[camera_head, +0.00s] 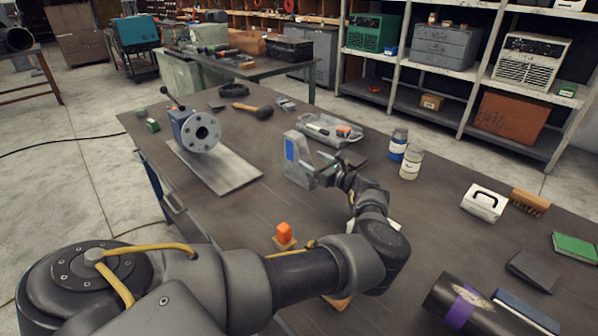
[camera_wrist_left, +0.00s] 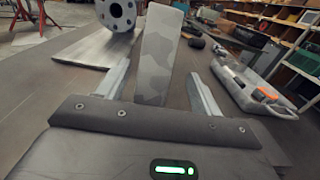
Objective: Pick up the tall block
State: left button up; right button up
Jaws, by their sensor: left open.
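The tall block (camera_head: 297,158) stands upright on the dark workbench, grey with a blue patch on one side. In the left wrist view the tall block (camera_wrist_left: 157,60) shows a mottled grey face, straight ahead. My left gripper (camera_head: 328,172) is just to the right of the block in the head view, its jaws pointed at it. In the left wrist view the left gripper (camera_wrist_left: 158,78) is open, with one finger on each side of the block's lower part. Gaps show beside the block; whether it is between the tips or just beyond them is unclear. My right gripper is not in view.
A flanged pipe (camera_head: 200,132) stands by a flat plate (camera_head: 225,172) left of the block. A metal tray (camera_head: 318,122) with tools lies behind it. Two bottles (camera_head: 410,163) stand to the right. An orange-topped piece (camera_head: 284,233) sits near my left forearm.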

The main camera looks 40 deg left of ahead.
aim_at(299, 152)
pick_arm(q)
jog(key=shift+a+r, duration=0.15)
jog(key=shift+a, duration=0.8)
jog(key=shift+a+r+p, duration=0.3)
jog(key=shift+a+p, duration=0.1)
jog(key=shift+p, duration=0.25)
jog(key=a+p, duration=0.1)
jog(key=a, duration=0.3)
jog(key=shift+a+f+p, duration=0.15)
jog(key=shift+f+p, duration=0.05)
jog(key=shift+p, duration=0.1)
jog(key=shift+w, duration=0.1)
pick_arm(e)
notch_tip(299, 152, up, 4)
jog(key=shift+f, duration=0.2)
pick_arm(q)
jog(key=shift+c, duration=0.3)
grip_shut()
jog(key=shift+r, duration=0.1)
